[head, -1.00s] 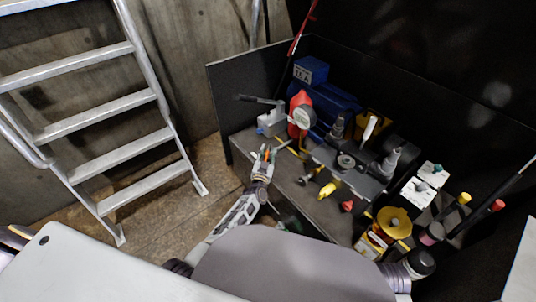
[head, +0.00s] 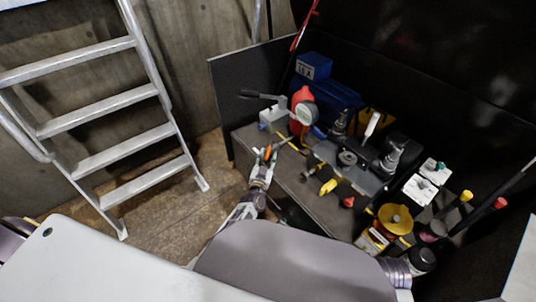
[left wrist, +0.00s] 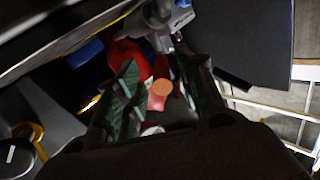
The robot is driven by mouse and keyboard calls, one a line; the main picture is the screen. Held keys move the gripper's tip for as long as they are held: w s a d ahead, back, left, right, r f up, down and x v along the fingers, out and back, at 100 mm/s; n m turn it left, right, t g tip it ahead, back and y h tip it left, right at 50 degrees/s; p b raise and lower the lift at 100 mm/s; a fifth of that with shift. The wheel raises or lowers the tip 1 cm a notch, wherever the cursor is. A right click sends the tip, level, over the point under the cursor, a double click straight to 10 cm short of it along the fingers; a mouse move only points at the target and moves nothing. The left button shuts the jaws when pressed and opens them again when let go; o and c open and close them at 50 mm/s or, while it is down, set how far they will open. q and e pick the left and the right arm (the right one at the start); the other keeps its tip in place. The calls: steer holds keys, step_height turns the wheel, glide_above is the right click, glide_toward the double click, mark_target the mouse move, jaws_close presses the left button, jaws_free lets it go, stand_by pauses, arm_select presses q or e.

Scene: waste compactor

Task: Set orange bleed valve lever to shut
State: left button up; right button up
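The orange lever (head: 268,152) shows as a small orange piece at the front left of the dark bench, between the fingertips of my left gripper (head: 265,156). In the left wrist view the lever (left wrist: 159,94) is seen nearly end-on, with a round orange tip and a pinkish-red side. The left gripper's two green-padded fingers (left wrist: 165,92) stand apart on either side of it, with visible gaps. The lever's base and the valve body are hidden or too dark to tell. My right gripper is not in view.
A yellow-handled part (head: 327,187) lies to the right. A dark side panel (head: 245,92) bounds the bench; a metal ladder (head: 120,145) stands left.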

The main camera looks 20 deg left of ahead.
arm_select(q)
steer(key=shift+s+d, duration=0.1)
steer(key=shift+s, duration=1.15)
steer(key=shift+c, duration=0.2)
